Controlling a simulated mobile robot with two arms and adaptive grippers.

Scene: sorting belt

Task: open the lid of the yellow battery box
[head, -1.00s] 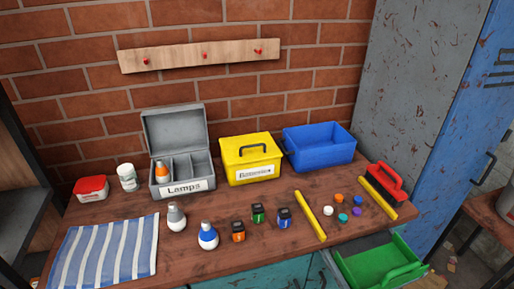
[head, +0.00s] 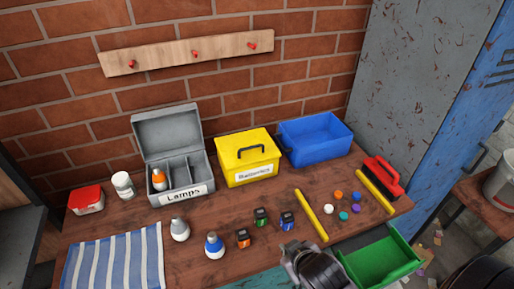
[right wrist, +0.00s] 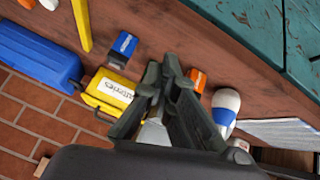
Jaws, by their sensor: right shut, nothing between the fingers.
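The yellow battery box (head: 240,178) stands at the back of the bench, between the grey lamps box and the blue bin. Its lid (head: 238,154) is down, with a dark handle (head: 250,150) on top and a white "Batteries" label (head: 255,173) on the front. The box also shows in the right wrist view (right wrist: 122,81), partly hidden by my fingers. My right gripper (head: 291,250) is at the bench's front edge, shut and empty, apart from the box. It also shows in the right wrist view (right wrist: 164,70). My left gripper is not in view.
The grey lamps box (head: 176,165) is open. A blue bin (head: 316,140) stands right of the yellow box. Orange (head: 243,238), green (head: 261,217) and blue (head: 288,222) batteries, bulbs (head: 214,245) and a yellow stick (head: 311,215) lie in front. A green drawer (head: 385,260) is at the lower right.

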